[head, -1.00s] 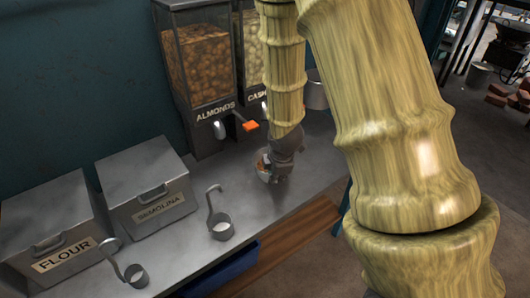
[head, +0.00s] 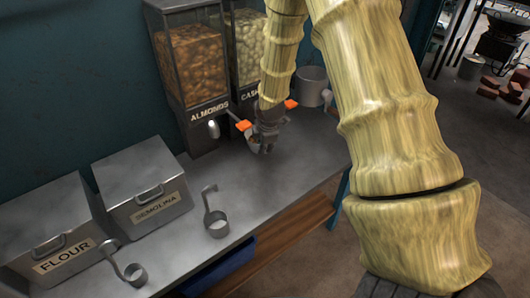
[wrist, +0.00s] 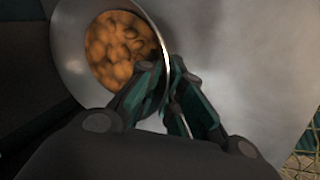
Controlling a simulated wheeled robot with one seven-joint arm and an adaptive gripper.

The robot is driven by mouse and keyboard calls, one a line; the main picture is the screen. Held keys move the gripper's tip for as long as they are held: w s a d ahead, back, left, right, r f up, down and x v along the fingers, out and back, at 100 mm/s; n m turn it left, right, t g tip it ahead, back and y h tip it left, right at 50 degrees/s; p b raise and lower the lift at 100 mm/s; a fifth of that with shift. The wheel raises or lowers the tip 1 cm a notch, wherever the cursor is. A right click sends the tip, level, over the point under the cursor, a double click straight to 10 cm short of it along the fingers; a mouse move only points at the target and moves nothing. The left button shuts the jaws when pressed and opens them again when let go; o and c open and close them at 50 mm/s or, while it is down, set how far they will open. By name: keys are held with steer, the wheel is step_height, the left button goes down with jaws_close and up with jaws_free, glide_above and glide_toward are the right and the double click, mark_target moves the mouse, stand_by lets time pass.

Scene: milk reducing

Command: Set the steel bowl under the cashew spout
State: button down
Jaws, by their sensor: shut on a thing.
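The steel bowl (wrist: 70,58) holds orange-brown nuts (wrist: 118,48) in the wrist view. My gripper (wrist: 168,82) is shut on its rim. In the head view my gripper (head: 262,138) is in front of the dispensers, low near the counter. Only a sliver of the bowl shows beside it. I cannot tell whether the bowl touches the counter. The cashew dispenser (head: 249,48) holds pale nuts. My arm covers part of its label and its spout. An orange lever tip (head: 291,104) shows to the right of my arm.
The almond dispenser (head: 190,60) stands left of the cashew one, with an orange lever tip (head: 243,125) close to my gripper. A metal pot (head: 313,87) stands to the right. Semolina (head: 143,183) and flour (head: 55,235) bins and two ladles stand left.

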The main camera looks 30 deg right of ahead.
steer(key=shift+f, duration=1.55)
steer(key=shift+f, duration=0.1)
steer(key=c, duration=1.6)
jaws_free()
steer(key=shift+o, duration=0.2)
steer(key=shift+s+r, duration=0.15)
steer(key=shift+r, duration=0.55)
steer(key=v, duration=0.4)
steer(key=shift+s+a, duration=0.1)
steer(key=shift+s, duration=0.05)
steer(key=s+a, duration=0.1)
steer(key=s, duration=0.2)
steer(key=s+a+b, duration=0.1)
steer(key=s, duration=0.3)
steer(key=s+a+b, duration=0.1)
steer(key=s, duration=0.3)
steer(key=shift+a+f, duration=0.1)
steer(key=shift+a, duration=0.25)
